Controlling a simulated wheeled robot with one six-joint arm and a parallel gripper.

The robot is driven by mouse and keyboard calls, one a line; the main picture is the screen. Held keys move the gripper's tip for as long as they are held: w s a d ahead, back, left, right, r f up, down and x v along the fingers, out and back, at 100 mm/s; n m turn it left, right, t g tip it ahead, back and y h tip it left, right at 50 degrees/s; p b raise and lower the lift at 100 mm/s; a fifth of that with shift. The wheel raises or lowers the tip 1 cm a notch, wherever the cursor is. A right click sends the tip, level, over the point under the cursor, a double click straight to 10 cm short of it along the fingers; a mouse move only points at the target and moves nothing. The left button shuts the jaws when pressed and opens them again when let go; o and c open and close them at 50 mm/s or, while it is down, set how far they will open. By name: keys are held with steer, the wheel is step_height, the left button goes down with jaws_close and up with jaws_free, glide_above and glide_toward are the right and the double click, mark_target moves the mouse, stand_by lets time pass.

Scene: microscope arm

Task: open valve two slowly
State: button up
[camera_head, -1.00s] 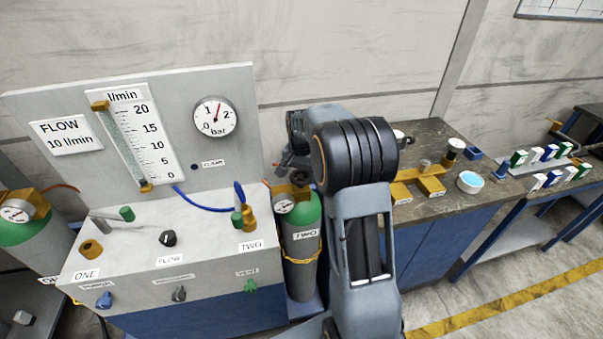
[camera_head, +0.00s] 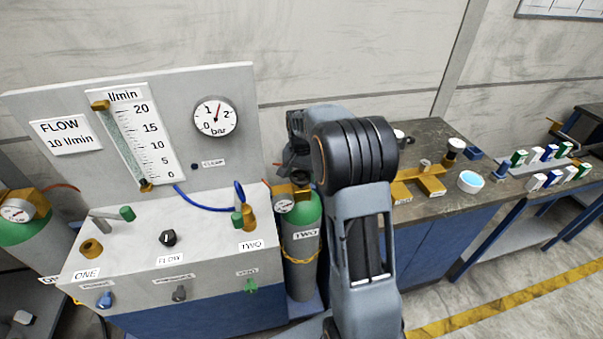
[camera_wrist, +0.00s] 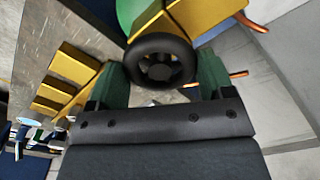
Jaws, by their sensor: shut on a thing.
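Cylinder TWO (camera_head: 303,250) is grey with a green shoulder and stands just right of the flow panel bench. Its black round valve handwheel (camera_wrist: 160,61) shows close up in the wrist view, beside the brass valve body (camera_wrist: 190,22). My gripper (camera_wrist: 163,72) has its green fingers on the two sides of the handwheel and is shut on it. In the head view the handwheel (camera_head: 300,178) is small and my arm hides most of the gripper. The cylinder's gauge (camera_head: 284,206) is on its left side.
The flow panel (camera_head: 200,100) carries a flow tube and a bar dial (camera_head: 215,117), its needle a little past 1. Cylinder ONE's gauge (camera_head: 15,211) is at far left.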

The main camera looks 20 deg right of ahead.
mark_target(301, 175)
steer(key=shift+n, duration=2.5)
steer(key=o, duration=0.9)
step_height(301, 175, up, 14)
steer(key=shift+f, duration=0.1)
